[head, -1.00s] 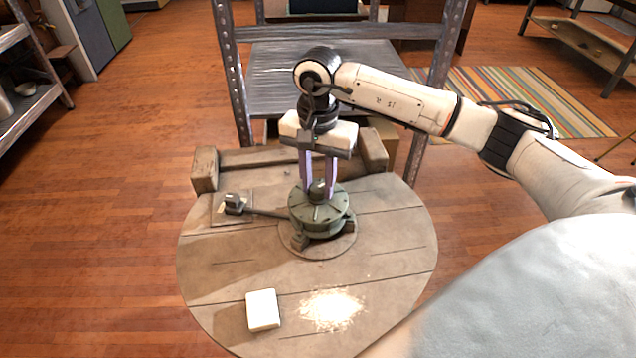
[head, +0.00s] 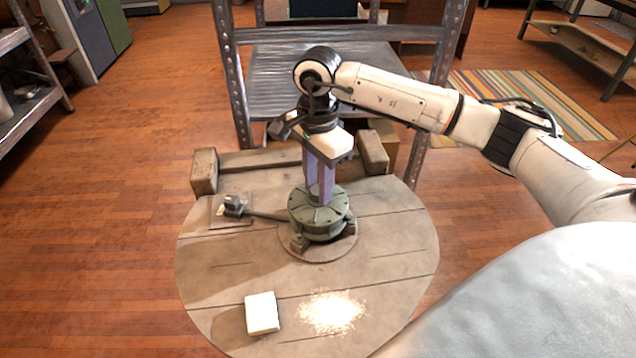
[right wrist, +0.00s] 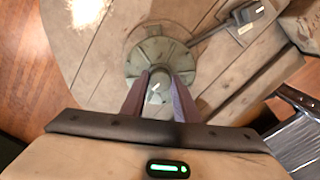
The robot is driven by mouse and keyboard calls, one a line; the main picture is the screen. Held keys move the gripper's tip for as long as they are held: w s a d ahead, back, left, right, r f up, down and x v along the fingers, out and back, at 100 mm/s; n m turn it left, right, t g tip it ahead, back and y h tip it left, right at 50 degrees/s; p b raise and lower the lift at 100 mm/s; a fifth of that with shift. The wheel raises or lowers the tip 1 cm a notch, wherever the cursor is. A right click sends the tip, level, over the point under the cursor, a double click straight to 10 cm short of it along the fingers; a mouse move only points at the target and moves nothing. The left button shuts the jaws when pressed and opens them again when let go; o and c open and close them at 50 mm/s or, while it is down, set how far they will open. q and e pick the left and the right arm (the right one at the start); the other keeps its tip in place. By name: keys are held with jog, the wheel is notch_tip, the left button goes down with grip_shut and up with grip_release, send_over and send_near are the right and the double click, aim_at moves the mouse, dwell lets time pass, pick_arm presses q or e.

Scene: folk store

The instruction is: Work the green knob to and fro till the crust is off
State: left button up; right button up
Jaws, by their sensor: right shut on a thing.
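The green knob (head: 320,222) is a round grey-green drum standing on a round base plate at the middle of the round wooden table (head: 385,235). My right gripper (head: 320,198) comes down on it from above and is shut on the small raised grip on its top. In the right wrist view the purple fingers (right wrist: 159,98) sit on either side of that grip, with the green disc (right wrist: 150,57) behind. The fingers hide part of the grip. I cannot make out any crust on the knob. My left gripper is out of view.
A dark rod runs from the knob to a small dark block (head: 234,205) on a square plate. Wooden beams (head: 205,172) and a metal shelf frame (head: 340,75) stand behind.

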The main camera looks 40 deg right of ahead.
jog(key=shift+r, duration=0.1)
jog(key=o, duration=1.1)
jog(key=shift+c, duration=0.2)
notch_tip(320, 180, up, 10)
jog(key=shift+r, duration=0.15)
